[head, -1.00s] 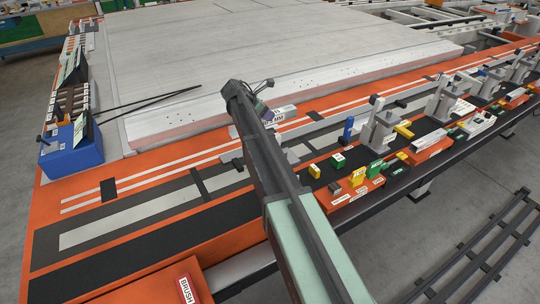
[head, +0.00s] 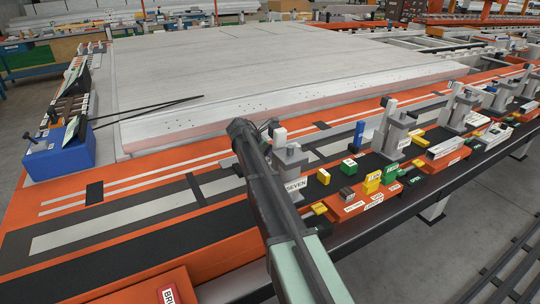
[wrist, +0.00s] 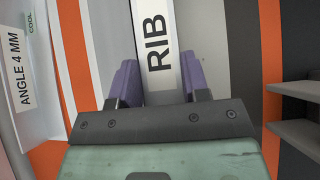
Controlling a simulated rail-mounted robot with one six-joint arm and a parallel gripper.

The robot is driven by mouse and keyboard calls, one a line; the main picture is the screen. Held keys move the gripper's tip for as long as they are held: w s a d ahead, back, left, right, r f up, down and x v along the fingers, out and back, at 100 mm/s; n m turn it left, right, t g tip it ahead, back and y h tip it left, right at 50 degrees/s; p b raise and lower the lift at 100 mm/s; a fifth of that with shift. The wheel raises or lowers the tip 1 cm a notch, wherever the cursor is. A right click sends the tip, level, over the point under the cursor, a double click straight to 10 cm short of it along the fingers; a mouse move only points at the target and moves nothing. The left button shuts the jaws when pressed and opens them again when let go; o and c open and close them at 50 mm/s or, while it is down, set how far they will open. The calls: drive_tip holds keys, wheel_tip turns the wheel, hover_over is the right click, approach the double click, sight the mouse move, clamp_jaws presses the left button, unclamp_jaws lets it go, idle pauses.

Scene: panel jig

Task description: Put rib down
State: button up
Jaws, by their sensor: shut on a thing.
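The rib (wrist: 157,75) is a pale strip with a white "RIB" label. In the wrist view it runs up the picture from between my fingers. My gripper (wrist: 158,85) has purple fingers on either side of the rib and is shut on it. In the head view my gripper (head: 268,127) is mostly hidden behind my arm, above the orange jig edge (head: 125,190). I cannot make out the rib there, nor tell from the wrist view whether it touches the surface beneath.
A large pale panel (head: 250,65) fills the jig's middle. A grey clamp post (head: 290,158) stands close right of my arm, with more posts and yellow and green blocks (head: 372,181) further right. A blue box (head: 60,150) sits at left. Bare dark strips lie front left.

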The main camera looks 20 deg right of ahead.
drive_tip(key=shift+f, duration=0.1)
drive_tip(key=o, duration=1.2)
